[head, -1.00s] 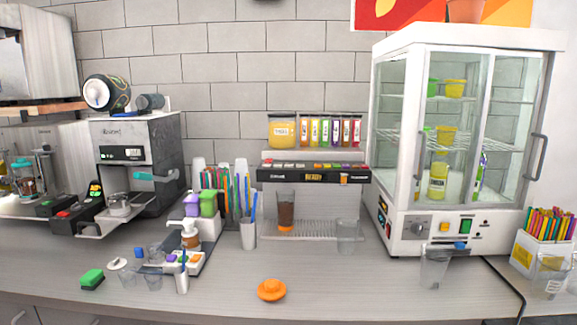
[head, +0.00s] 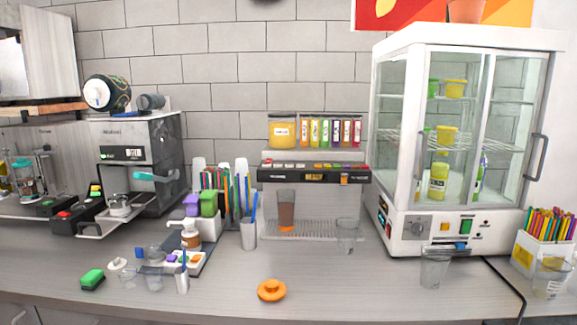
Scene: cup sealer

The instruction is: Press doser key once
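The machine that looks like the doser stands at the back middle of the counter. Its dark front panel (head: 262,174) has a small lit display (head: 313,177). A row of small coloured keys (head: 325,166) runs along the panel's top edge; I cannot tell whether any is pressed. A clear cup with brown contents (head: 286,210) stands under the panel on the grated drip tray (head: 325,231). Neither of my grippers is in the head view, and nothing touches the keys.
An empty clear cup (head: 346,235) stands at the tray's right. A glass display cabinet (head: 405,140) is on the right, a coffee machine (head: 135,135) on the left. An orange lid-like piece (head: 271,291) lies in front, with bare counter (head: 345,285) around it.

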